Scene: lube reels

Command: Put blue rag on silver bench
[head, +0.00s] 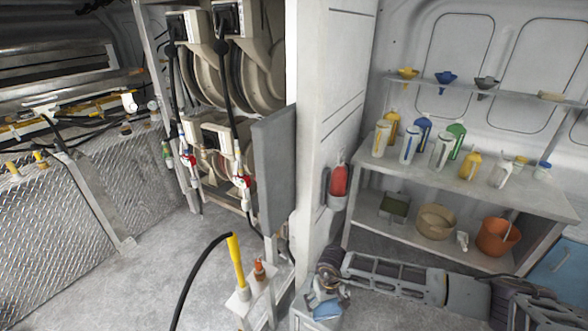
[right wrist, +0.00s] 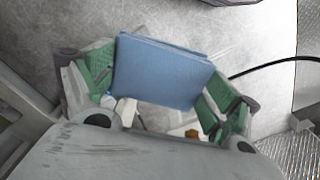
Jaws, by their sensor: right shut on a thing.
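My right gripper (head: 325,303) is at the bottom middle of the head view, its arm coming in from the right. It is shut on the blue rag (head: 327,309), a folded cloth block. In the right wrist view the rag (right wrist: 160,72) sits between the green-padded fingers. A grey metal surface (right wrist: 50,25) shows behind it; I cannot tell how far below it lies. A pale grey bench (head: 385,165) with bottles stands at the right; I cannot tell whether it is the silver bench. My left gripper is out of view.
A small stand (head: 243,301) with a yellow-handled hose (head: 236,262) is left of my right gripper. Hose reels (head: 240,70) stand at the back, and a red extinguisher (head: 340,180) hangs on the white pillar. An orange bucket (head: 497,237) sits on the lower shelf.

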